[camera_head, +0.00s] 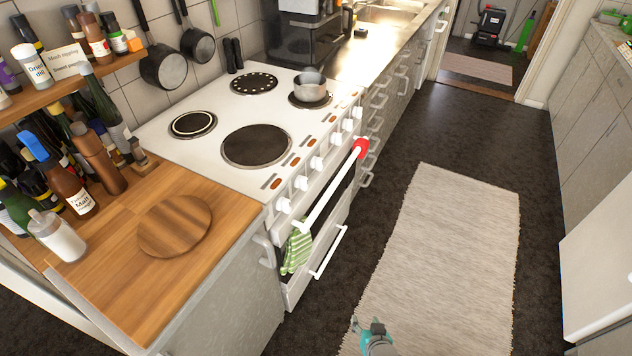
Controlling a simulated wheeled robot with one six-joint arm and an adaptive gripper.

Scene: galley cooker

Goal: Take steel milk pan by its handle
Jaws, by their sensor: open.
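The steel milk pan (309,90) is a small, shiny pan standing upright on the far right hotplate of the white cooker (212,147). I cannot make out its handle clearly from this view. A small teal and grey part of my arm shows at the bottom edge, low over the rug and well apart from the pan. My gripper's fingers cannot be seen.
The oven rail (322,200) has a red end and a green striped towel (296,250). A wooden counter (130,290) with a round board (174,226) and bottles is at left. A pale rug (445,250) covers clear floor.

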